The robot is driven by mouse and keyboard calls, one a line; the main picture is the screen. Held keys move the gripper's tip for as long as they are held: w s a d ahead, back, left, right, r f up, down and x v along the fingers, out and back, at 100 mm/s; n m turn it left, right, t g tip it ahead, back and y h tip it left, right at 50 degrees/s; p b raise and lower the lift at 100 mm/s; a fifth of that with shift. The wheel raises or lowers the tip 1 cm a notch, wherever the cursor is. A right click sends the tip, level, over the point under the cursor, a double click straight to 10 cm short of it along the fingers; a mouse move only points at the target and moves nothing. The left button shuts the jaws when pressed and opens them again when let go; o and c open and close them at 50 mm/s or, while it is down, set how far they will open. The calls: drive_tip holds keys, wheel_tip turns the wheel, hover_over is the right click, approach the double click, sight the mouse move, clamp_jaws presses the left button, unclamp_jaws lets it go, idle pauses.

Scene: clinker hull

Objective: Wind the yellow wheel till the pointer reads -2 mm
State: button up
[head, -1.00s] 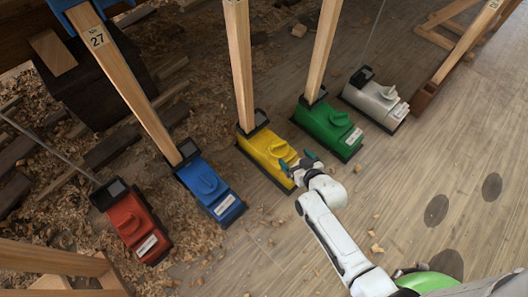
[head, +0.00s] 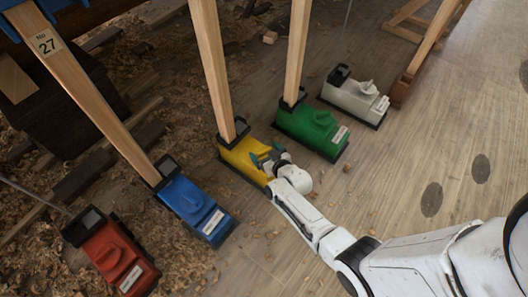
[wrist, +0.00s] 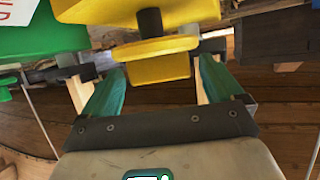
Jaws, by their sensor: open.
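The yellow unit (head: 238,152) stands at the foot of a wooden post, in the middle of the row. In the wrist view its yellow wheel (wrist: 155,48) has a dark hub and a thick grip bar (wrist: 158,70). My gripper (head: 266,158) is at the near end of the yellow unit and covers the wheel in the head view. In the wrist view my gripper (wrist: 160,82) is open, its green fingers on either side of the bar, with gaps visible. No pointer or scale can be read.
A green unit (head: 310,130) stands close right of the yellow one, a blue unit (head: 195,207) to its left. A red unit (head: 115,255) and a white unit (head: 355,97) stand farther out.

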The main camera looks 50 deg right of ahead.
drive_tip(key=shift+w+d+f, duration=0.15)
drive_tip(key=shift+w+f, duration=0.05)
drive_tip(key=shift+w, duration=0.25)
drive_tip(key=shift+c, duration=0.4)
drive_tip(key=c, duration=0.9)
drive_tip(key=shift+w+d+m+p, duration=0.2)
drive_tip(key=shift+m+p, duration=0.1)
drive_tip(key=shift+p, duration=1)
drive_tip(key=m+h+p, duration=0.1)
drive_tip(key=p, duration=0.2)
drive_tip(key=shift+r+g+h, duration=0.2)
drive_tip(key=shift+g+h, duration=0.2)
